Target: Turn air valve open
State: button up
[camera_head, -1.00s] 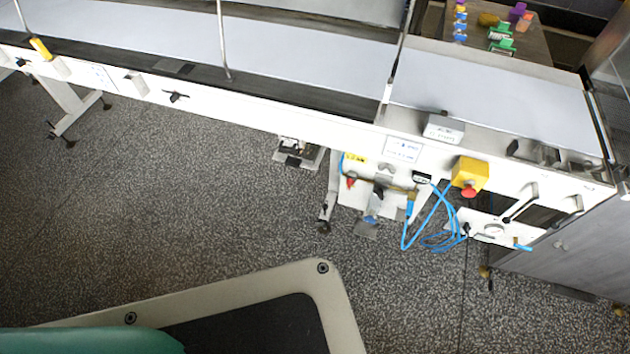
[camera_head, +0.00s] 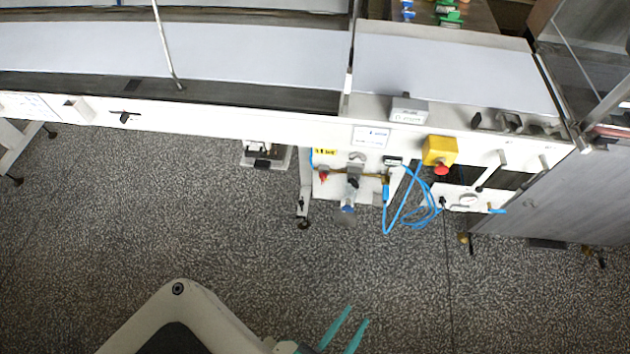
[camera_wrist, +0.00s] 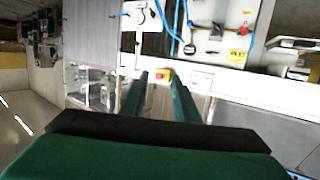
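A small red handle (camera_head: 323,177), which looks like the air valve, sits at the left end of the brass air fittings under the machine's front rail. It also shows in the wrist view as a small red spot (camera_wrist: 245,28) near the yellow label. Its exact turn angle is too small to tell. My gripper (camera_head: 358,314) is at the bottom of the head view, well short of the valve, with two green fingers apart and nothing between them. In the wrist view the open fingers (camera_wrist: 158,76) point toward the machine, with the valve off to the right.
A yellow box with a red button (camera_head: 438,152) is on the rail right of the valve. Blue hoses (camera_head: 410,205) hang in loops beside the fittings. A filter unit (camera_head: 351,190) hangs next to the valve. The speckled floor (camera_head: 240,235) before the machine is clear.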

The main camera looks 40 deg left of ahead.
jog(key=w+a+f+n+y, duration=0.1)
jog(key=w+a+f, duration=0.1)
jog(key=w+f, duration=0.15)
jog(key=w+a+f+y, duration=0.1)
jog(key=w+a+f, duration=0.2)
jog(key=f, duration=0.2)
jog(key=n+y, duration=0.5)
jog(key=y, duration=0.2)
send_near(323, 179)
jog(key=x, duration=0.8)
jog(key=shift+w+a, duration=0.25)
jog(key=shift+w, duration=0.05)
jog(key=c, duration=0.7)
